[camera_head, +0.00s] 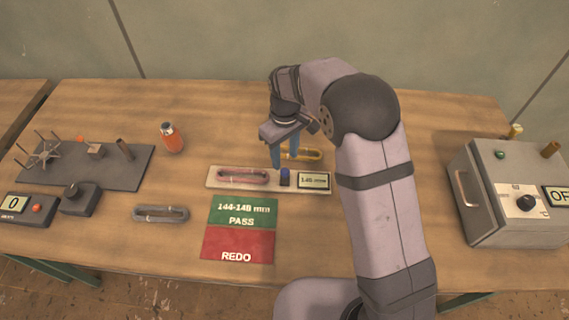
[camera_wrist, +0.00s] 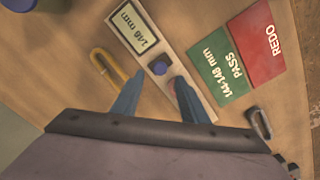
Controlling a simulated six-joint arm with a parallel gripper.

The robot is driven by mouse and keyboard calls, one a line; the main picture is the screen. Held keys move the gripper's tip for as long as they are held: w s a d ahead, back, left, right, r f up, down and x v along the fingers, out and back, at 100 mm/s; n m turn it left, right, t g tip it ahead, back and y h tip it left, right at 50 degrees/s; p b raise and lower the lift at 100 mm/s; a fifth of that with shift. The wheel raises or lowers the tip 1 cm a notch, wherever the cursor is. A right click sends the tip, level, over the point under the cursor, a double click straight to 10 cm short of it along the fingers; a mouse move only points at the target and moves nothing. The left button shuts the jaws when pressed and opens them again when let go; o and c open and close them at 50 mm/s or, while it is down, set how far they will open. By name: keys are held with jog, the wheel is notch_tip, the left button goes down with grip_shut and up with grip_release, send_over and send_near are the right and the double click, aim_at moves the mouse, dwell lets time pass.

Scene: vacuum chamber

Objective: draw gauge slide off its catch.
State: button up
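The gauge is a pale flat bar (camera_head: 322,190) on the table, with a small display (camera_head: 313,181) at its right end reading about 146 or 148 mm. The blue slide (camera_head: 285,178) stands up from the bar beside the display; it also shows in the wrist view (camera_wrist: 159,66). A reddish oval link (camera_head: 240,176) lies on the bar's left part. My gripper (camera_head: 284,160) is above the bar near the slide. Its blue fingers are apart and empty, and in the wrist view (camera_wrist: 160,88) the slide shows just beyond the gap between their tips. I cannot make out the catch.
A yellow link (camera_head: 302,154) lies behind the gauge, a grey link (camera_head: 160,213) front left. A green and red PASS/REDO mat (camera_head: 240,228) is in front. A dark fixture board (camera_head: 110,170) and orange bottle (camera_head: 172,137) stand left; a grey chamber box (camera_head: 495,205) stands right.

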aim_at(285, 171)
jog(key=shift+f+p, duration=0.9)
jog(key=shift+f, duration=2.05)
grip_shut()
